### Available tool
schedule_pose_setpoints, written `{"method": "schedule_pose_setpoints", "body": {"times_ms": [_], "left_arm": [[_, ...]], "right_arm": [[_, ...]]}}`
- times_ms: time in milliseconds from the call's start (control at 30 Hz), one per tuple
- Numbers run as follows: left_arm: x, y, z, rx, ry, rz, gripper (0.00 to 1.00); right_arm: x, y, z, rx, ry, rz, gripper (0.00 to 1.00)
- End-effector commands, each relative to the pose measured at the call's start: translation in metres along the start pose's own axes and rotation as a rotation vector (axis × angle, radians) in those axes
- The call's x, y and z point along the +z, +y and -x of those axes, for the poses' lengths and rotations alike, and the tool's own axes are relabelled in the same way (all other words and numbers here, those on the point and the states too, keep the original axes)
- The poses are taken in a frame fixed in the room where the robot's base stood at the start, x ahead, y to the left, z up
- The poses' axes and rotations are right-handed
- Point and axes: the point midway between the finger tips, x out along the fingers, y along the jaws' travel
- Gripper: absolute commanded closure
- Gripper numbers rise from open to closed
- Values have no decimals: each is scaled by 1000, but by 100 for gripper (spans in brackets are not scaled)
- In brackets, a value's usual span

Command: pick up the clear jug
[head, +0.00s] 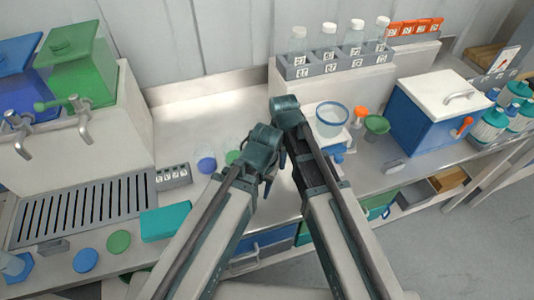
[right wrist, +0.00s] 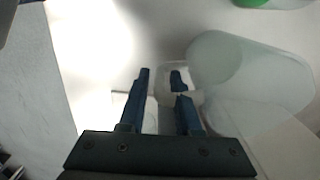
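The clear jug (right wrist: 240,72) is a pale, see-through vessel in the right wrist view, right of my right gripper (right wrist: 160,78). That gripper's two blue fingers are apart. A pale part of the jug, which looks like its handle, crosses in front of the right-hand finger; I cannot tell whether it touches. In the head view I cannot make out the jug; my arms cover that part of the counter. My right gripper (head: 284,122) is there above the counter, its fingers mostly hidden. My left gripper (head: 270,172) is close beside it, its opening unclear.
A rack (head: 335,64) of clear bottles stands behind. A blue-rimmed clear vessel (head: 332,120), a green funnel (head: 376,125) and a blue cooler (head: 432,115) stand right. A blue disc (head: 207,165) and green disc (head: 233,157) lie left of my arms.

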Motion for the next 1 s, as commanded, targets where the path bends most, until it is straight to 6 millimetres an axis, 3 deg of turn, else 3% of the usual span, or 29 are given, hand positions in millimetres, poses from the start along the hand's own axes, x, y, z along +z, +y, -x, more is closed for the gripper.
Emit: {"method": "schedule_pose_setpoints", "body": {"times_ms": [33,300,500,1000], "left_arm": [[0,1,-9,0,0,0,50],[0,1,-7,0,0,0,50],[0,1,-7,0,0,0,50],[0,1,-8,0,0,0,50]], "right_arm": [[0,0,-9,0,0,0,68],[0,0,-8,0,0,0,68],[0,0,-8,0,0,0,100],[0,0,-8,0,0,0,100]]}}
